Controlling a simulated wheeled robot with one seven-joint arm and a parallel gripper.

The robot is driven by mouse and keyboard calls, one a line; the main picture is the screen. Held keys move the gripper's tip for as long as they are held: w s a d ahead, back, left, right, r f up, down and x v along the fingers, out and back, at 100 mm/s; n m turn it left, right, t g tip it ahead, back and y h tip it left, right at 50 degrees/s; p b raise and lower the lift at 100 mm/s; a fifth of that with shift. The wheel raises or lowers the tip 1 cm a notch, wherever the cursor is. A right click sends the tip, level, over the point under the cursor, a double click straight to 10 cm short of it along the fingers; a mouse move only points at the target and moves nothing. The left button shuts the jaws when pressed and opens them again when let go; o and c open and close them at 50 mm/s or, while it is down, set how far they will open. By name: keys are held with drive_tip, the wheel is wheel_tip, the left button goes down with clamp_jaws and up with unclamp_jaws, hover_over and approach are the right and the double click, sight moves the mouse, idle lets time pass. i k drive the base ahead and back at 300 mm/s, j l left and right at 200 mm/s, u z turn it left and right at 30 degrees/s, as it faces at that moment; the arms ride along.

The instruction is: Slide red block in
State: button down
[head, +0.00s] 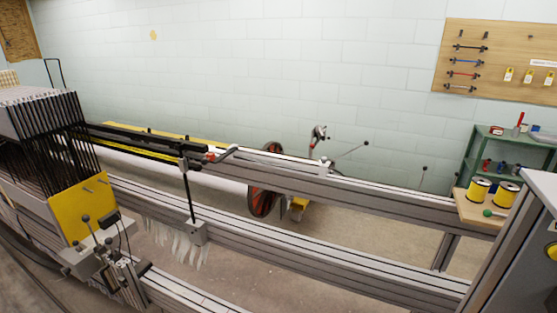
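A small red part (210,157), perhaps the red block, sits at the end of a black bar on top of the metal rail (290,180). It is too small for me to tell its exact shape or whether it is seated in a slot. A grey crank-like handle (226,152) is right beside it. A black clamp with a vertical rod (189,195) stands just left of it. I cannot make out my gripper anywhere in the head view.
A yellow-plated frame of black slats (78,212) stands at left. A red wheel (264,180) is behind the rail. A wooden shelf (480,214) with two yellow spools, a green rack (500,150) and a tool board (500,60) are at right. Floor shows between the rails.

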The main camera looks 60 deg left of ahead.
sight(211, 155)
drive_tip(key=u, duration=1.9)
